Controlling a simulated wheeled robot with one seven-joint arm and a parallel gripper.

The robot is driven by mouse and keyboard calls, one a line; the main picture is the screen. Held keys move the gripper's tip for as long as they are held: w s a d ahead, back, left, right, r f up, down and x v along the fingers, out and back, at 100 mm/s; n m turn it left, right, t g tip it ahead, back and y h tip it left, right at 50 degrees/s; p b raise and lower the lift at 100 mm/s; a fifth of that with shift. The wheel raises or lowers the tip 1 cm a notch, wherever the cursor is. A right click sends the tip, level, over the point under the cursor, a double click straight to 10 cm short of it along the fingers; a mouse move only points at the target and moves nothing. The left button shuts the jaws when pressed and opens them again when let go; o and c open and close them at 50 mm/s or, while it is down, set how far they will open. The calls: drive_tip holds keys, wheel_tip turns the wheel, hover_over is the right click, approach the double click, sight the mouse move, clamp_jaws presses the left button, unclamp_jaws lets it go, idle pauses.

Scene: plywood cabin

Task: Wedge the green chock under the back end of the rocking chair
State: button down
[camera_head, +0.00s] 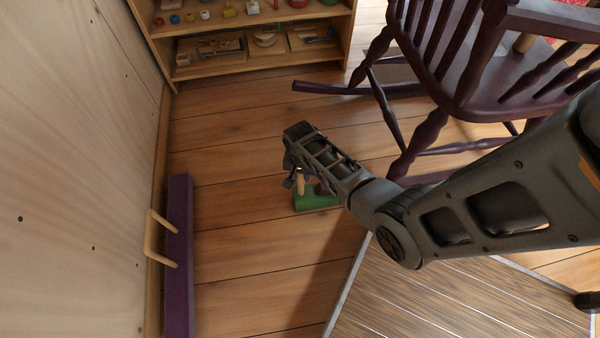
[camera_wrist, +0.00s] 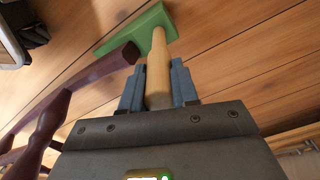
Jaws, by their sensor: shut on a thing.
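The purple rocking chair (camera_head: 466,100) stands at the upper right in the head view. The green chock (camera_head: 318,202) is low at the floor, with an upright pale wooden handle (camera_head: 301,184). In the wrist view the chock (camera_wrist: 140,30) lies beyond my gripper (camera_wrist: 157,82), whose two blue-grey fingers are shut on the handle (camera_wrist: 158,65). The end of a purple rocker (camera_wrist: 122,57) reaches over the chock beside the handle; I cannot tell whether they touch. In the head view my gripper (camera_head: 298,172) and arm hide much of this rocker end.
A low shelf (camera_head: 255,72) with small toys and tools stands at the back. A purple board (camera_head: 180,255) with a pale handle (camera_head: 158,240) is by the left wall. Plank floor left of my gripper is clear.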

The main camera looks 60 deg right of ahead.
drive_tip(key=c, duration=0.8)
unclamp_jaws()
drive_tip(key=shift+s, duration=0.1)
drive_tip(key=r+p, duration=0.2)
drive_tip(key=r, duration=0.2)
drive_tip(key=r+p, duration=0.1)
drive_tip(key=r, duration=0.3)
drive_tip(key=shift+a+p, duration=0.2)
drive_tip(key=shift+p, duration=0.15)
drive_tip(key=shift+s+f, duration=0.1)
